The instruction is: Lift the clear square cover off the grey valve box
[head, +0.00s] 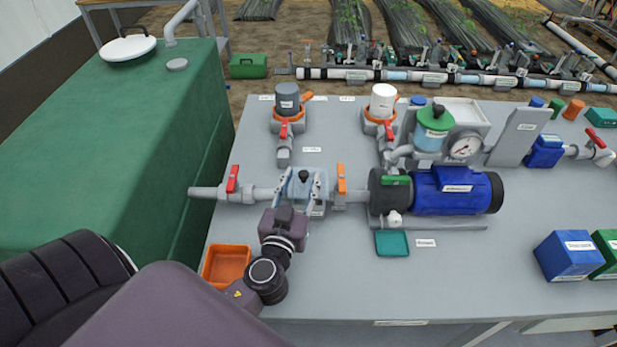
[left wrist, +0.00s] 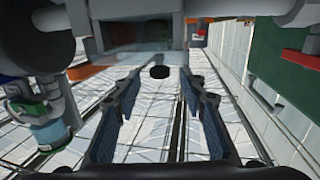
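The grey valve box (head: 317,209) sits in the grey pipe line left of the blue pump. Its clear square cover is hard to make out; a black knob (head: 303,175) stands on top at its middle. My left gripper (head: 303,180) is over the box, with one finger on each side of the knob. In the left wrist view the left gripper (left wrist: 161,74) is open, and the black knob (left wrist: 159,72) lies between the fingertips with gaps on both sides. Whether the fingers touch the cover's edges I cannot tell. My right gripper is not in view.
A red-handled valve (head: 232,179) is left of the box and an orange-handled valve (head: 341,178) close on its right. The blue pump (head: 455,192) is further right. An orange tray (head: 227,265) and a teal tray (head: 392,243) lie in front.

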